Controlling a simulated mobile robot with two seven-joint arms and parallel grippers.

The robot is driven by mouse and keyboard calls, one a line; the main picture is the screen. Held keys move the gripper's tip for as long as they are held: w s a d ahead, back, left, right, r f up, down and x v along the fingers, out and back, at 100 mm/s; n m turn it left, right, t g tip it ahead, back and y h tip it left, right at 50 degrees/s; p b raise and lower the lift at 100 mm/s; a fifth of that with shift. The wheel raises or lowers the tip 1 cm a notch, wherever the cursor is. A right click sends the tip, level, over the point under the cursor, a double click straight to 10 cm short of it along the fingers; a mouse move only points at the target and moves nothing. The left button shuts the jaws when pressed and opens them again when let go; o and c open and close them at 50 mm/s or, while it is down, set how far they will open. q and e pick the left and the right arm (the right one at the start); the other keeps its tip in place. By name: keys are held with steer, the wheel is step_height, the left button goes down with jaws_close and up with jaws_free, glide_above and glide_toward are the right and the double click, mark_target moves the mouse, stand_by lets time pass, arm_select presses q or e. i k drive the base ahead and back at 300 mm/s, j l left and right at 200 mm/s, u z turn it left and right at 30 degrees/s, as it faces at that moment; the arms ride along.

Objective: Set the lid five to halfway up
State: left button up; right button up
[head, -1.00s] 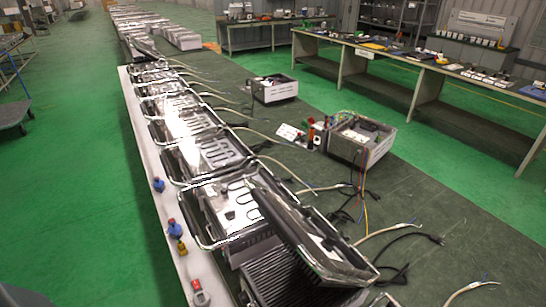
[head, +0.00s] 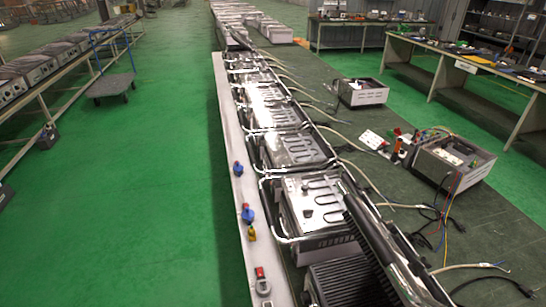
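A row of grill-like appliances with hinged lids runs away from me along a long bench. The nearest one has a dark ribbed plate (head: 343,284), and a dark lid (head: 382,245) stands tilted up beside it, seen nearly edge-on. Behind it, an appliance with a curved heating element (head: 318,200) lies open, with a light metal frame around it. Further open appliances (head: 293,150) follow up the row. I cannot tell which lid is number five. Neither of my grippers is in view.
A pale ledge (head: 228,125) along the bench's left side carries blue (head: 247,215), yellow and red knobs. A metal box with wires (head: 452,160) stands right of the row, among loose cables. Green floor (head: 150,180) on the left is clear up to a cart (head: 111,85).

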mark_target(322, 196)
steer(key=i+j+z, duration=0.45)
steer(key=z, duration=0.15)
steer(key=i+j+z, duration=0.15)
steer(key=j+z, duration=0.15)
steer(key=i+j+z, duration=0.15)
steer(key=j+z, duration=0.4)
steer(key=j, duration=0.2)
steer(key=i+j+z, duration=0.1)
steer(key=j+z, duration=0.2)
steer(key=j, duration=0.1)
